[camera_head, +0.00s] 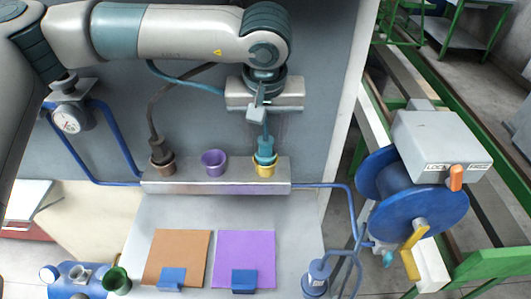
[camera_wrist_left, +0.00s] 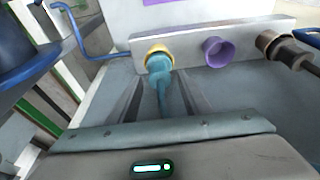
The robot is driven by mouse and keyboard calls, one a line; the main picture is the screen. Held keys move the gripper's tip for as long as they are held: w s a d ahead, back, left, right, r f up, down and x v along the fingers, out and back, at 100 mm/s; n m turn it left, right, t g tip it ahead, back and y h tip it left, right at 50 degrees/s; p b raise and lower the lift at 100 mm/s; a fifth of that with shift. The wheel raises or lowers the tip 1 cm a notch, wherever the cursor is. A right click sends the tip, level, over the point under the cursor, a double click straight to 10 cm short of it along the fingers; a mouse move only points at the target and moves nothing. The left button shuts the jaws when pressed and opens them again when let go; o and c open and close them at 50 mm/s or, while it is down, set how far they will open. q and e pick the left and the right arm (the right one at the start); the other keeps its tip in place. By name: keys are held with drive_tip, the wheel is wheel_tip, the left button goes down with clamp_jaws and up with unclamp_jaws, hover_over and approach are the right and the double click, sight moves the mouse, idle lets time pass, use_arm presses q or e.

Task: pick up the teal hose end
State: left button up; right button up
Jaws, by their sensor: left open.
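The teal hose end (camera_head: 265,149) sits in the yellow socket (camera_head: 265,170) at the right of the grey manifold bar. Its teal hose (camera_head: 178,80) runs up behind my left arm. My left gripper (camera_head: 266,128) is just above it, pointing down at it, partly hidden by its own wrist. In the left wrist view the teal hose end (camera_wrist_left: 160,65) and its hose show between the two open fingers (camera_wrist_left: 158,100). I cannot tell whether the fingers touch it. My right gripper is not in view.
The bar (camera_head: 225,188) also holds an empty purple socket (camera_head: 213,162) and a brown hose end (camera_head: 161,150) in a brown socket. Orange (camera_head: 178,255) and purple (camera_head: 245,255) panels lie below. A blue reel (camera_head: 415,205) stands at the right, with blue pipes beside the bar.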

use_arm(q)
drive_tip(key=shift+x, duration=0.85)
clamp_jaws()
drive_tip(key=shift+r, duration=0.15)
